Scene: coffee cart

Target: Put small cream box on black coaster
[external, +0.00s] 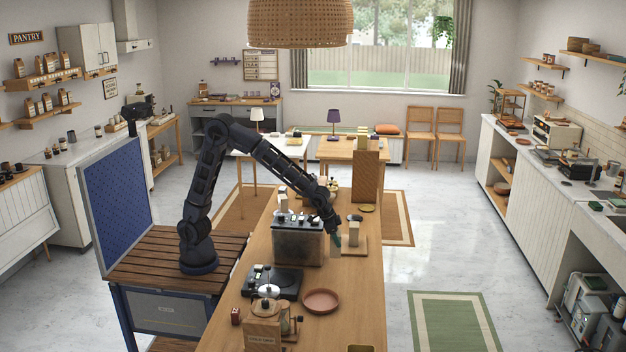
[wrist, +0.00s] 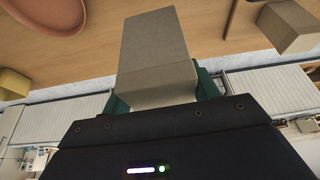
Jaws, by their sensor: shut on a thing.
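My gripper (wrist: 156,88) is shut on a small cream box (wrist: 154,45), with a green fingertip on each side of it in the wrist view. The box sticks out well beyond the fingertips. I cannot pick out the black coaster with certainty in either view.
Another cream block (external: 354,234) stands on a wooden board close right of my gripper. The grey machine (external: 297,244) is close on the left. A terracotta dish (external: 320,301) lies nearer the camera on the counter (external: 349,320), with bare wood around it.

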